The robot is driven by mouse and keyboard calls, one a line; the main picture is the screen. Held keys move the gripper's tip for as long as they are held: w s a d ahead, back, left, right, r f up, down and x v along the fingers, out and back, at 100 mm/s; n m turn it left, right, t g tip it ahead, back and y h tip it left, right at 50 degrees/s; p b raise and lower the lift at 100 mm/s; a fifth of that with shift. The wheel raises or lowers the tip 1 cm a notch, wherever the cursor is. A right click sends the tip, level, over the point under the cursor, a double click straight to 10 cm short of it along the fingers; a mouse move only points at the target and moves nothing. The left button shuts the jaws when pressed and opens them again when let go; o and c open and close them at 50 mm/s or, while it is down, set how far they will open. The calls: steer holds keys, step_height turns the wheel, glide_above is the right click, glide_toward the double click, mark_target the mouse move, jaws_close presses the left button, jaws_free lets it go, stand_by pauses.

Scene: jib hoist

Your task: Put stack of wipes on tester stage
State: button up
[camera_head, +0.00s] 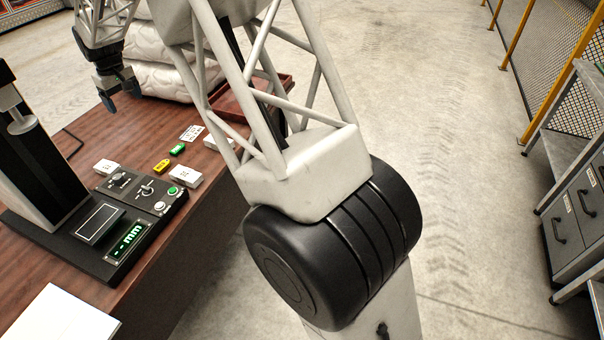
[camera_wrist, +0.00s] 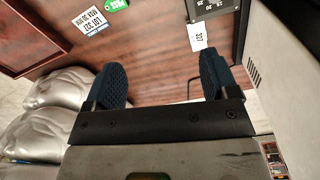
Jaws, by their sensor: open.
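One block (camera_head: 107,167), marked 307 in the wrist view (camera_wrist: 197,37), lies by the control panel's corner. Another block (camera_head: 186,176) lies right of the panel. A third (camera_head: 217,140) is partly hidden behind my arm. The tester (camera_head: 40,150) stands at the left, with a pale-edged flat plate on its base, seemingly the stage (camera_head: 98,222), bare. My gripper (camera_head: 120,94) is open and empty above the table's far end, fingers down.
The control panel (camera_head: 148,190) and a green mm display (camera_head: 127,241) sit on the tester base. A yellow tag (camera_head: 161,166), green tag (camera_head: 178,149) and lot label (camera_head: 191,133) lie nearby. Pale sacks (camera_head: 160,70) and a red-brown tray (camera_head: 286,84) are at the back.

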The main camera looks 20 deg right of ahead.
steer(key=s+d+r+m, duration=0.1)
steer(key=s+d+r, duration=0.3)
steer(key=s+d, duration=0.35)
steer(key=s+d+r+m+t, duration=0.1)
steer(key=s+d+r, duration=0.4)
steer(key=s+d, duration=0.3)
steer(key=s+d+r+m, duration=0.1)
steer(key=s+d+r, duration=0.4)
steer(key=s, duration=0.4)
steer(key=s+d+f+m, duration=0.1)
steer(key=s+d, duration=0.3)
steer(key=s, duration=0.6)
steer(key=s+d+f+m, duration=0.1)
steer(key=s+d+f, duration=0.2)
steer(key=s, duration=0.8)
steer(key=s+d+f+m+t, duration=0.1)
steer(key=s+d, duration=0.4)
steer(key=s, duration=0.6)
steer(key=shift+d+f+m, duration=0.4)
steer(key=shift+f+m, duration=0.1)
steer(key=shift+f, duration=0.2)
steer(key=shift+o, duration=0.5)
steer(key=shift+w, duration=0.1)
